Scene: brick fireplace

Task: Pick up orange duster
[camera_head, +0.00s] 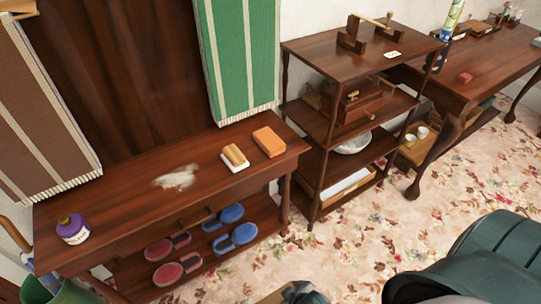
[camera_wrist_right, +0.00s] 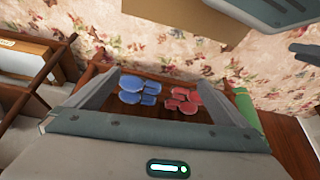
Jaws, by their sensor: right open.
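An orange block-shaped duster (camera_head: 269,141) lies on the right end of the dark wooden table (camera_head: 130,200) in the head view. Beside it on the left is a second block with a tan top and white base (camera_head: 234,158). My right gripper (camera_wrist_right: 160,88) shows in the right wrist view with its two fingers wide apart. No object is held between them; the slippers seen there lie beyond, on a lower shelf. Neither block can be made out in the wrist view. My left gripper cannot be made out in either view.
Green striped cloth (camera_head: 240,60) hangs behind. A wooden shelf unit (camera_head: 318,135) stands right. Patterned floor (camera_head: 350,225) is open in front.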

